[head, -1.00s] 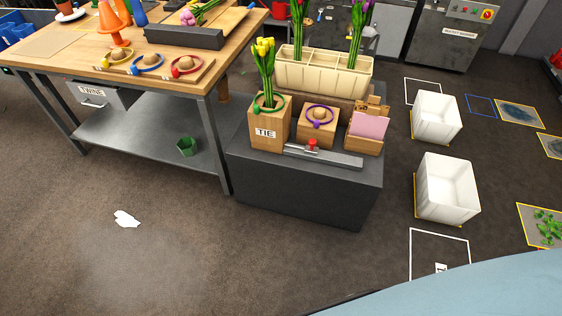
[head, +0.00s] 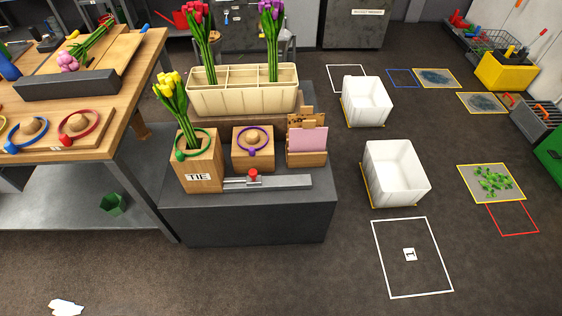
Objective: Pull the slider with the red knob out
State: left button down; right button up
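The slider (head: 287,183) is a flat grey metal bar on the front of the dark grey stand (head: 262,222). Its red knob (head: 253,175) stands upright on it, just right of the wooden TIE block (head: 199,163). Yellow tulips (head: 174,100) stand in the TIE block, with a green ring around their stems; they lean to the left. Neither of my grippers shows in the head view.
Behind the slider are a wooden block with a purple ring (head: 253,148), a card holder (head: 307,147) and a cream planter (head: 243,93) with tulips. A wooden workbench (head: 126,103) stands left. White bins (head: 395,174) stand right.

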aim_at(252, 179)
jog(key=z, duration=0.1)
jog(key=i, duration=0.95)
jog(key=u, duration=0.25)
